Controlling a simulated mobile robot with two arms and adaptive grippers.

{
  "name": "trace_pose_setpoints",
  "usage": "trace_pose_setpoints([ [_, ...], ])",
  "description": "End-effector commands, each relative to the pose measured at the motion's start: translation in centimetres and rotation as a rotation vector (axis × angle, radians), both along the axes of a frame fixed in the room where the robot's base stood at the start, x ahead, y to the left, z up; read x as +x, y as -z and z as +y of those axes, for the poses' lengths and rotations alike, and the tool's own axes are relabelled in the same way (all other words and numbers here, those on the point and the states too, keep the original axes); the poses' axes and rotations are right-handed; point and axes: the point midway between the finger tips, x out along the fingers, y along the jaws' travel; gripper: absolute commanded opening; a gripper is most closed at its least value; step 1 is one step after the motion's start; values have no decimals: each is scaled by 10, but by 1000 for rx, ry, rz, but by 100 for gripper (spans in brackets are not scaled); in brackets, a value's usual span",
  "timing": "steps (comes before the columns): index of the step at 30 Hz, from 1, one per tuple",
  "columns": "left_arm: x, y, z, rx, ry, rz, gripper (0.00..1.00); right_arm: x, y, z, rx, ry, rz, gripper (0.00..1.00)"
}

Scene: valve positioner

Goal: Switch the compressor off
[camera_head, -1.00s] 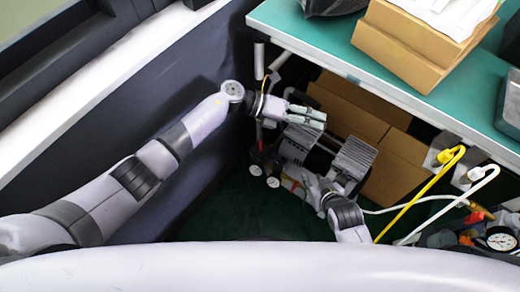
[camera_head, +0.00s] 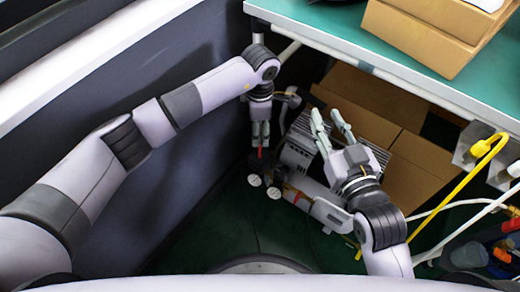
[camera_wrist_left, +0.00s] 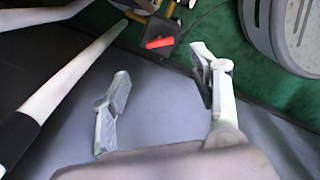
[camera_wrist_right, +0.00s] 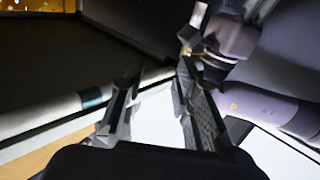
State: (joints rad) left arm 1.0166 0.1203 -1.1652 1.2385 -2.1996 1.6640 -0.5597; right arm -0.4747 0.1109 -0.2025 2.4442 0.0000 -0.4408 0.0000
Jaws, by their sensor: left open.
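The compressor (camera_head: 297,153) is a grey, ribbed unit on the green floor under the bench, partly hidden by my right arm. A small red part (camera_head: 259,153), perhaps its switch, is at its left end, above two round pale dials (camera_head: 264,187). The red part also shows in the left wrist view (camera_wrist_left: 160,43), beyond the fingertips. My left gripper (camera_head: 260,141) points down just above the red part, open and empty, apparently not touching it. My right gripper (camera_head: 331,120) is open and empty, fingers pointing up, in front of the compressor.
The green-topped bench (camera_head: 330,22) overhangs the compressor, with its front edge close above both grippers. Cardboard boxes (camera_head: 365,105) stand behind the compressor. A dark wall panel (camera_head: 190,150) borders the left. Yellow and white hoses (camera_head: 445,205) hang at right.

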Motion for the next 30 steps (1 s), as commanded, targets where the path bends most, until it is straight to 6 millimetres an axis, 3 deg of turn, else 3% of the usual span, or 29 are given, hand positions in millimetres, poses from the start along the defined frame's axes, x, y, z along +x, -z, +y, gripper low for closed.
trace_pose_setpoints([
  [3,-1,25,0,0,0,3,57,2,-22,4,34,-8,-130,28],
  [15,-1,85,-1,-3,0,2,57,-18,-96,10,146,-33,-540,28],
  [21,0,101,-1,-2,-1,2,57,-32,-117,9,182,-39,-669,28],
  [30,0,105,-1,-2,0,0,57,-37,-125,8,196,-41,-716,28],
])
